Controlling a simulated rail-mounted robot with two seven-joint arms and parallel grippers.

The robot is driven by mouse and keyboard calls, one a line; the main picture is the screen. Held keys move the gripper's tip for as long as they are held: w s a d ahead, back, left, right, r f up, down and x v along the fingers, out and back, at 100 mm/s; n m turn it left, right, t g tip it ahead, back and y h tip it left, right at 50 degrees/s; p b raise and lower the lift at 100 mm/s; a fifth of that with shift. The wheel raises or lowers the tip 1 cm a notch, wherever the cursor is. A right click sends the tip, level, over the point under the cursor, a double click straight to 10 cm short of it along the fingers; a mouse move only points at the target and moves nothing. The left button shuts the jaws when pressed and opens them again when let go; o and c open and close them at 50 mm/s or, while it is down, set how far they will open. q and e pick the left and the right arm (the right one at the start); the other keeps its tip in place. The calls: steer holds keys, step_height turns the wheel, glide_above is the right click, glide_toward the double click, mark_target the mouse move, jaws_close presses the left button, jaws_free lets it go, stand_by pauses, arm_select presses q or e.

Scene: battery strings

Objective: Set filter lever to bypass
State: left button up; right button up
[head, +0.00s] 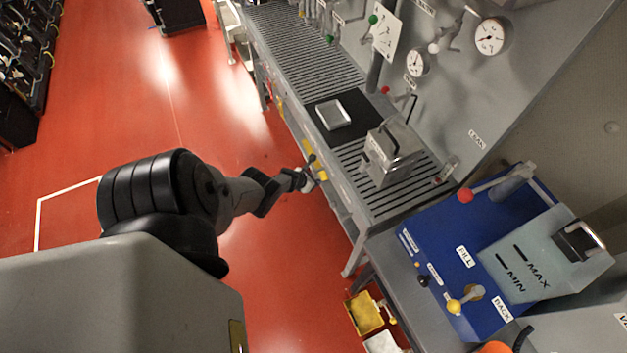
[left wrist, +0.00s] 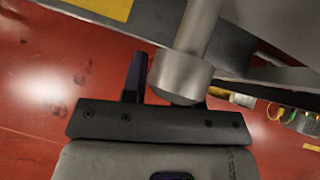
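My left gripper (head: 309,178) is at the front edge of the grey slatted bench (head: 398,205), beside a yellow patch (head: 322,175). In the left wrist view a dark finger (left wrist: 133,77) stands up from the hand. A grey, round-ended metal bar (left wrist: 190,72) is close beside it and covers where the other finger would be. I cannot tell whether the bar is gripped. No label I can read marks the filter lever. A red-knobbed lever (head: 466,195) and a yellow-knobbed lever (head: 455,306) are on the blue unit. My right gripper is not in view.
A metal box with a handle (head: 390,152) and a pale tray (head: 333,114) on a black mat stand on the bench. Gauges (head: 489,37) and green-knobbed valves (head: 372,20) are on the grey panel. The red floor (head: 150,120) left of the bench is mostly clear.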

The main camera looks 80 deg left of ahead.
arm_select(q)
steer(key=shift+o, duration=0.8)
steer(key=shift+s+r, duration=0.1)
steer(key=shift+r, duration=0.1)
steer(key=p+v, duration=1.1)
steer(key=v, duration=0.2)
steer(key=shift+s+p, duration=0.15)
steer(key=shift+p, duration=0.15)
steer(key=shift+r, duration=0.15)
